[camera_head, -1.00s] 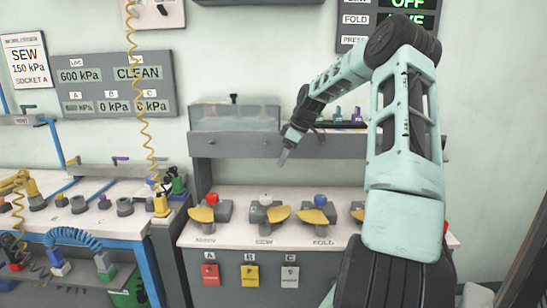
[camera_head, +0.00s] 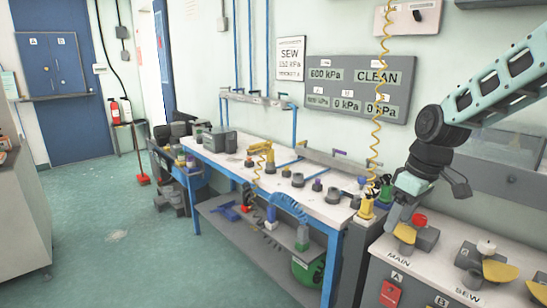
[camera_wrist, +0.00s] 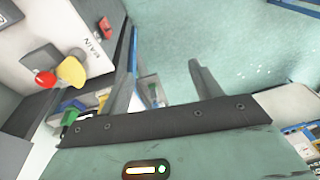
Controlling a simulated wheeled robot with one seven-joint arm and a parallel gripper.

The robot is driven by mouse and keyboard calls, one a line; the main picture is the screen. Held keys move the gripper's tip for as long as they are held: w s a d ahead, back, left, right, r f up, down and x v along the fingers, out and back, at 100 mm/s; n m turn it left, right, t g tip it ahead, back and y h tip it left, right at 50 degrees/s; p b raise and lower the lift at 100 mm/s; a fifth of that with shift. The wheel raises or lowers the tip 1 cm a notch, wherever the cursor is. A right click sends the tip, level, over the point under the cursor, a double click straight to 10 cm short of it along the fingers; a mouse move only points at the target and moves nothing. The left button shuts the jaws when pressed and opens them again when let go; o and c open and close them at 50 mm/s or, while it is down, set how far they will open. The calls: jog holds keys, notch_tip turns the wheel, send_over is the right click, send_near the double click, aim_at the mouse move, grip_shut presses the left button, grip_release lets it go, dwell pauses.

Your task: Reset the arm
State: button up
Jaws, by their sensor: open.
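My arm (camera_head: 500,85) reaches in from the right edge in the head view, pale green with dark joints. It bends down at a dark joint, and my gripper (camera_head: 395,214) points down beside the MAIN valve at the left end of the white-topped control bench (camera_head: 405,262). In the wrist view my gripper (camera_wrist: 165,82) shows two dark fingers spread apart with nothing between them. The MAIN valve's yellow lever (camera_wrist: 72,72) and red knob (camera_wrist: 46,78) lie to the left of the fingers there. I cannot tell whether the gripper touches the bench.
A blue-framed workbench (camera_head: 231,165) with several fittings stands left of the control bench. A coiled yellow hose (camera_head: 377,125) hangs close to my gripper. The green floor (camera_head: 105,225) at left is open.

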jog(key=s+a, duration=1.4)
jog(key=a, duration=0.1)
jog(key=s+a+f+g+h, duration=0.1)
jog(key=s+a, duration=0.2)
jog(key=s, duration=1)
jog(key=shift+f+n, duration=0.35)
jog(key=shift+n, duration=0.05)
